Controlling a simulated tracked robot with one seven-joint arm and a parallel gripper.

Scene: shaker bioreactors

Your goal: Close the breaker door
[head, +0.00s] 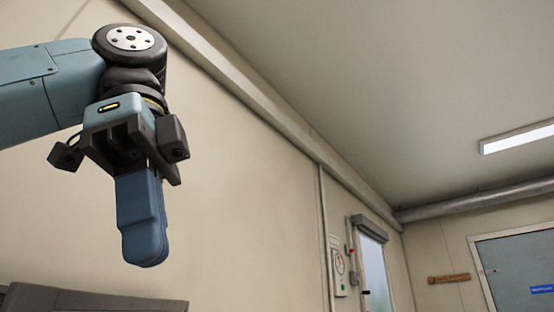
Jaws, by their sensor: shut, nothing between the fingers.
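My gripper (145,258) hangs at the left of the head view, pointing down. Its blue fingers are shut together with nothing between them. It is in the air in front of the beige wall. I cannot identify a breaker door for sure in this view. A small pale panel with a round mark (339,272) is on the wall right of centre, well apart from my gripper.
A dark grey object (90,300) shows its top edge at the lower left, below my gripper. A doorway (374,270) is beyond the panel. A blue-grey door (520,268) is at the far right. The space right of my gripper looks clear.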

